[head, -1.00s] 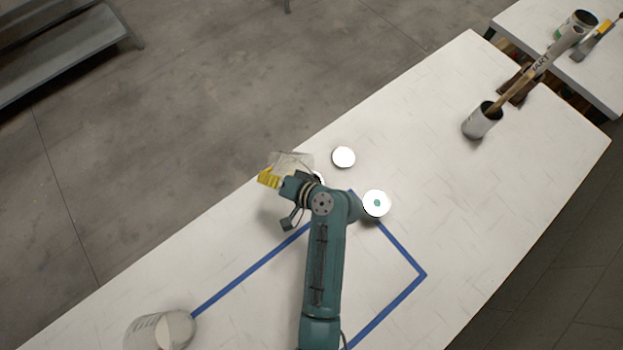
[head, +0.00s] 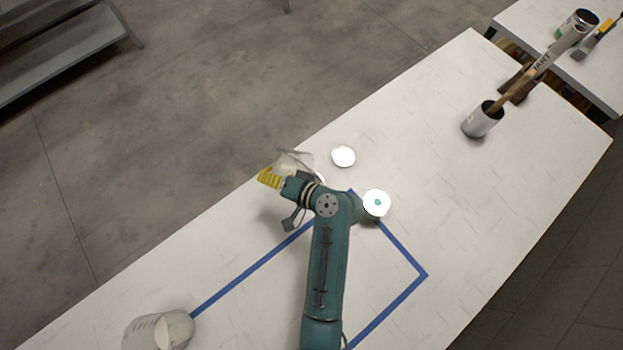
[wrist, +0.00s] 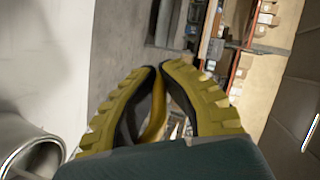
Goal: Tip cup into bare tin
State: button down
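My gripper (head: 272,177) has yellow ribbed fingers and is at the table's far-left edge. A clear cup (head: 295,160) is held tilted at the fingers. In the wrist view the fingertips (wrist: 160,68) are close together, and the cup is hard to make out. A tin with a plain white top (head: 343,156) stands just right of the cup. A tin with a green spot on its white top (head: 376,203) stands nearer, by the tape corner. Another pale round top (head: 319,177) is mostly hidden behind my arm. A metal tin rim (wrist: 30,140) shows at lower left in the wrist view.
A clear beaker with white contents (head: 180,326) stands at lower left. Blue tape (head: 245,273) outlines an area. A metal pot (head: 480,123) holds a long stick at the right. A side table (head: 525,18) has another tin (head: 577,22).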

jog(key=shift+s+d+t+y+b, duration=0.25)
jog(key=shift+d+t+y+b, duration=0.5)
jog(key=shift+b, duration=0.85)
dwell(2.5)
jog(key=shift+s+d+r+y+b, duration=0.2)
jog(key=shift+r+y+b, duration=0.15)
jog(key=shift+y+b, duration=0.35)
dwell(1.5)
